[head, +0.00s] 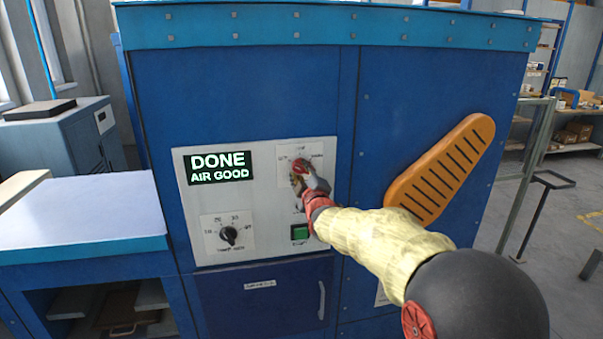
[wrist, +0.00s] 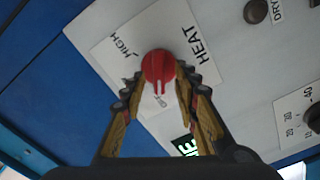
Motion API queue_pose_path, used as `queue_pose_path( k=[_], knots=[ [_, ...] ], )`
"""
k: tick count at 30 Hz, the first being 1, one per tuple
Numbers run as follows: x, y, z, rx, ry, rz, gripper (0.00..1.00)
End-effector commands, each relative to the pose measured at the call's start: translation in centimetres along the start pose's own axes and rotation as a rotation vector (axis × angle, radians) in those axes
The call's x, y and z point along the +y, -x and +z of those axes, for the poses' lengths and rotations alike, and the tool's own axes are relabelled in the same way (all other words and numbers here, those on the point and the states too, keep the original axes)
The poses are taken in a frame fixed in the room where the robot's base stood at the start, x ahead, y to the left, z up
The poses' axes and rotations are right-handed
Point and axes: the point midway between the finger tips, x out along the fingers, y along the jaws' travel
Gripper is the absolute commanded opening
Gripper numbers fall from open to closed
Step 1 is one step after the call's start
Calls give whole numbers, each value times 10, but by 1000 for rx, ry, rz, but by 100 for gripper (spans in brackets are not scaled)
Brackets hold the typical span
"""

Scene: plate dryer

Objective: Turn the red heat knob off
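The red heat knob (wrist: 158,66) sits on a white label plate (wrist: 118,58) marked HEAT, HIGH and OFF. In the wrist view, the white line on the knob points down towards the OFF mark. My gripper (wrist: 160,70) has one finger on each side of the knob, with both fingertips close against its edges. In the head view, my gripper (head: 303,180) reaches the knob (head: 299,166) from the lower right and hides part of it and of its plate.
The grey control panel (head: 205,258) also carries a lit DONE / AIR GOOD display (head: 218,167), a black dial (head: 228,235) at lower left and a green button (head: 299,232) just below my gripper. An orange slotted part (head: 440,175) juts out at right, close to my arm.

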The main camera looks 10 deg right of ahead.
Motion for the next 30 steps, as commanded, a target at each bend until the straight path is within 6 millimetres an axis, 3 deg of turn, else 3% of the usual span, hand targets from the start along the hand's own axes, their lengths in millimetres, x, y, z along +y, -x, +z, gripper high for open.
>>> queue_pose_path(
  k=[18,24,30],
  knots=[
    [1,98,-1,1,0,1,30],
    [-1,113,0,0,0,-1,30],
    [0,116,0,0,0,0,30]
  ],
)
